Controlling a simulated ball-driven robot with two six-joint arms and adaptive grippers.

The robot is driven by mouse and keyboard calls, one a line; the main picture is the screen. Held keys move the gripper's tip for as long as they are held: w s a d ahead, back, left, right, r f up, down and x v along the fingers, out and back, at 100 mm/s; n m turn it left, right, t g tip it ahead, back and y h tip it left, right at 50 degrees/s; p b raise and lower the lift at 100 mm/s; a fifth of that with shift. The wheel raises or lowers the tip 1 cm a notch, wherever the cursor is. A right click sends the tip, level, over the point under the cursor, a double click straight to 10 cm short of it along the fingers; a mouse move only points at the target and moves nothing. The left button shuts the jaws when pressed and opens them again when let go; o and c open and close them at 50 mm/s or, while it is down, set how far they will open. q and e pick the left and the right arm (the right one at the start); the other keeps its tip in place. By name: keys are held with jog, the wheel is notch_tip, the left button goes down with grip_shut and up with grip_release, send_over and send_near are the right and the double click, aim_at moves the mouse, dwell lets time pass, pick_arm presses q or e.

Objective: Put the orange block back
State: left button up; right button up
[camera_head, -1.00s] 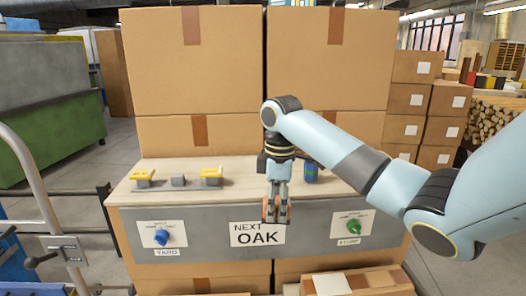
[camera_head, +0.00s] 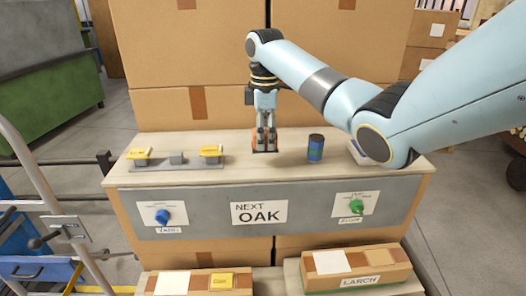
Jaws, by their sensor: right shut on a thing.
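My right gripper (camera_head: 265,142) points down over the pale bench top (camera_head: 240,171), near its middle. It is shut on the orange block (camera_head: 256,141), mostly hidden behind the fingers. I cannot tell whether the block touches the bench top. To the left stands a grey rack (camera_head: 178,167) with a yellow piece (camera_head: 140,153) at its left end, a small grey piece (camera_head: 177,157) in the middle and another yellow piece (camera_head: 211,150) at its right end. My left gripper is out of view.
A white object (camera_head: 358,152) is partly behind my arm. The front panel has a blue knob (camera_head: 163,216), a "NEXT OAK" sign (camera_head: 259,213) and a green knob (camera_head: 354,206). Cardboard boxes (camera_head: 160,110) stand behind the bench.

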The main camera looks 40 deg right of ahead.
aim_at(263, 162)
jog(key=shift+w+d+f, duration=0.15)
jog(key=shift+w+f, duration=0.2)
jog(key=shift+w, duration=0.15)
notch_tip(263, 162, down, 3)
jog(key=shift+f+p, duration=0.2)
jog(key=shift+p, duration=0.1)
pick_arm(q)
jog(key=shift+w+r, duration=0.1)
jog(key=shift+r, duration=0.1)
pick_arm(e)
jog(key=shift+f, duration=0.25)
jog(key=shift+f, duration=0.15)
jog(key=o, duration=1)
pick_arm(q)
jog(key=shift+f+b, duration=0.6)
jog(key=shift+b, duration=0.1)
pick_arm(e)
notch_tip(263, 162, up, 12)
jog(key=shift+r, duration=0.15)
